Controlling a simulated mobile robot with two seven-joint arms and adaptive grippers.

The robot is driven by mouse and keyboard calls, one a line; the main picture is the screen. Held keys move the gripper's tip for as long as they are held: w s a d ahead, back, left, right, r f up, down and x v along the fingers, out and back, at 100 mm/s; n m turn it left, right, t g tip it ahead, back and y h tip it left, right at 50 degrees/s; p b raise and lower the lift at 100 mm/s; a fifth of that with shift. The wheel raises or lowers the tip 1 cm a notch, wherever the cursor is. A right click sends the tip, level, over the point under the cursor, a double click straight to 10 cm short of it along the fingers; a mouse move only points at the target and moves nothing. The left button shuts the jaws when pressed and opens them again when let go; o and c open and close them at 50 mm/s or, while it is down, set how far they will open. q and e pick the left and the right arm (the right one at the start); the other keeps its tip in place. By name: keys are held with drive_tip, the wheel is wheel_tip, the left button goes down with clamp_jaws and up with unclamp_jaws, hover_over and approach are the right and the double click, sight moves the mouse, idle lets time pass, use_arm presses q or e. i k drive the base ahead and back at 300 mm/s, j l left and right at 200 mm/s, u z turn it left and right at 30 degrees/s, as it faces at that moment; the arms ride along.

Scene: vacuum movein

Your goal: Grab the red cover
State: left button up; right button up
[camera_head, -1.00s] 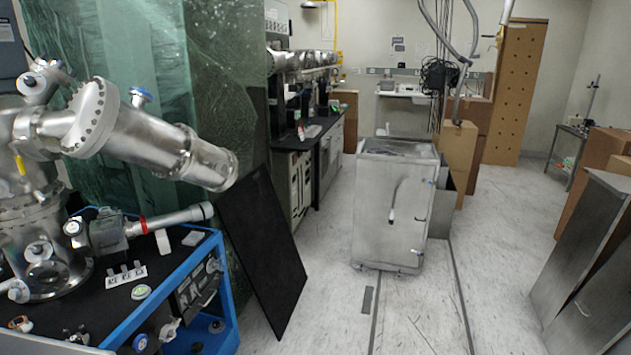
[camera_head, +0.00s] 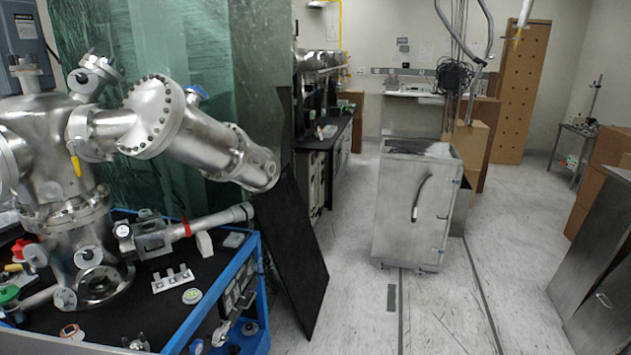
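A small red piece (camera_head: 22,247) shows near the left edge, low beside the big steel vacuum chamber (camera_head: 50,160), with a yellow piece close by. It may be the red cover, but it is too small to tell its shape. A narrow red band (camera_head: 186,226) sits around a steel tube arm at the chamber's right. Neither of my grippers is in view.
The chamber stands on a black-topped blue cart (camera_head: 205,285) with small parts on it. A black panel (camera_head: 290,255) leans at the cart's right. A grey metal cabinet (camera_head: 415,205) stands mid-room. The floor (camera_head: 440,310) in front is clear.

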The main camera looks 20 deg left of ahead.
sight(17, 250)
drive_tip(key=k+j, duration=0.1)
drive_tip(key=j, duration=0.35)
drive_tip(key=k+j, duration=0.1)
drive_tip(key=j, duration=0.4)
drive_tip(key=k+j, duration=0.1)
drive_tip(key=j, duration=0.35)
drive_tip(key=k+j, duration=0.15)
drive_tip(key=j, duration=0.35)
drive_tip(key=k+j, duration=0.1)
drive_tip(key=j, duration=0.35)
drive_tip(key=k+j, duration=0.1)
drive_tip(key=j, duration=0.4)
